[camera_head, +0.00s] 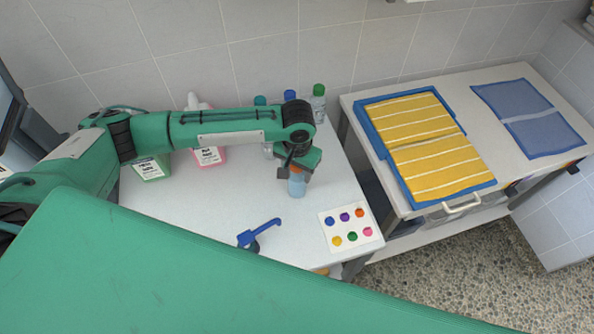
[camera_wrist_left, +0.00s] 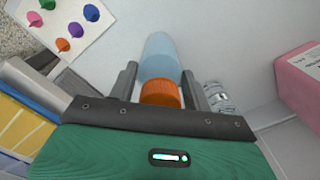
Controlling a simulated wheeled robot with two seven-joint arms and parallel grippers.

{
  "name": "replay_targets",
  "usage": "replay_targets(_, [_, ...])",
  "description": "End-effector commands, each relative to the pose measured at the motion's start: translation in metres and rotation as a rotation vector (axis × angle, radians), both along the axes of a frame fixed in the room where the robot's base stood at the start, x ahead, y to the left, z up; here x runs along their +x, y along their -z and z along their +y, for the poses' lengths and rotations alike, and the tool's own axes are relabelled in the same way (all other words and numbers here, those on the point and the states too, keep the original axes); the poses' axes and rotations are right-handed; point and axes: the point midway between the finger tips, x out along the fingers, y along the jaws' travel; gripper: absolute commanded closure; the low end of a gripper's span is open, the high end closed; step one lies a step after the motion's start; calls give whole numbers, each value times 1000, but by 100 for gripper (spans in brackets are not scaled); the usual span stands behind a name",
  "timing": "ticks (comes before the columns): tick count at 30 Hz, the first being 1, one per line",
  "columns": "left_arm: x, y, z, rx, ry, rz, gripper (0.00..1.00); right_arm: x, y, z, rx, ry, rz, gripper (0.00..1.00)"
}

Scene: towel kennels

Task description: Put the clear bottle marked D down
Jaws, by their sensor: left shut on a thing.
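My left gripper (camera_head: 297,173) is shut on a see-through, light blue bottle (camera_head: 297,188) with an orange cap, over the right part of the white table. In the left wrist view the fingers of my left gripper (camera_wrist_left: 159,76) stand on either side of the orange cap, with the bottle (camera_wrist_left: 160,50) reaching out beyond them. No letter D shows on it, so I cannot tell its mark. The bottle looks upright; I cannot tell whether its base touches the table. My right gripper is not in view.
The white table (camera_head: 215,205) has free room left of the held bottle. A card with coloured dots (camera_head: 351,228) and a blue tool (camera_head: 258,233) lie near its front.

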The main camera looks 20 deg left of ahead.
Motion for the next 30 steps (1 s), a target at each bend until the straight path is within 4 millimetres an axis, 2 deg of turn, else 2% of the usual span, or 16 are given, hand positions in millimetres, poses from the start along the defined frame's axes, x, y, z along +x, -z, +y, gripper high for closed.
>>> replay_targets(5, [0,16,0,0,0,-1,100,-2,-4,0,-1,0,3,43])
replay_targets(15, [0,19,0,0,0,-1,100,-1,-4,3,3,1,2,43])
replay_targets(16, [0,20,0,0,0,0,49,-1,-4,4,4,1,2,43])
replay_targets(19, [0,20,0,0,0,-1,29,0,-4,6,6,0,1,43])
replay_targets(30, [0,16,0,0,1,-2,29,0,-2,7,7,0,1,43])
